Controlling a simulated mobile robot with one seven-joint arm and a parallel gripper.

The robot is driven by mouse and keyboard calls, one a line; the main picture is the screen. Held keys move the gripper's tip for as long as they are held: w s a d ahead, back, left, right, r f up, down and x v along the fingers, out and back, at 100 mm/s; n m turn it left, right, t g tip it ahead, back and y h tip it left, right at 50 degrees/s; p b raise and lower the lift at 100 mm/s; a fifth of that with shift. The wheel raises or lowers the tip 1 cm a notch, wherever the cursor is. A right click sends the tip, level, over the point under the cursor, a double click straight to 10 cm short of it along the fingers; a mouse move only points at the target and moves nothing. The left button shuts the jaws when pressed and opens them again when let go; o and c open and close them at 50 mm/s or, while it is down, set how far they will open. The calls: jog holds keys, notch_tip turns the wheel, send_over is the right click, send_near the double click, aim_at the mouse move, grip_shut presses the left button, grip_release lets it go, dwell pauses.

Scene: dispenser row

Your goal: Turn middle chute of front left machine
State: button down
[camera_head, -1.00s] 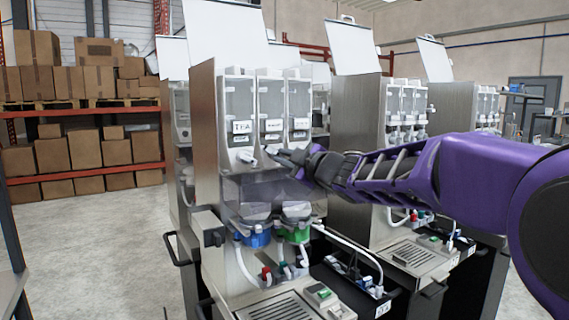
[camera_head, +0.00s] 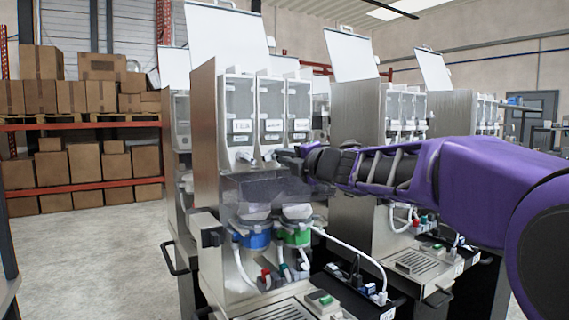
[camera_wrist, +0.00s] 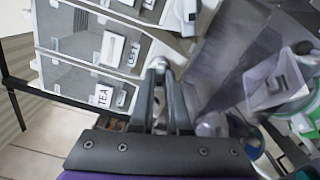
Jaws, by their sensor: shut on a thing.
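The front left machine (camera_head: 206,150) is a tall metal dispenser with an open white lid and a row of clear canisters, the left one labelled TEA (camera_head: 242,126). The middle canister (camera_head: 271,98) stands between two others. My gripper (camera_head: 277,153) reaches in from the right, at the middle outlet below it. In the wrist view, the fingers (camera_wrist: 160,80) close around the small grey middle chute (camera_wrist: 159,62). Another chute (camera_wrist: 187,10) shows at the top. The middle chute's exact angle is hard to tell.
Mixing bowls with a blue ring (camera_head: 257,241) and a green ring (camera_head: 294,237) sit below the chutes. A second machine (camera_head: 352,110) stands to the right, behind my arm. Box shelves (camera_head: 85,125) are at the back left. Open floor lies at left.

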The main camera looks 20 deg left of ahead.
jog(key=shift+n+b, duration=0.45)
jog(key=shift+n, duration=0.75)
jog(key=c, duration=0.9)
grip_release()
jog(key=shift+s, duration=0.1)
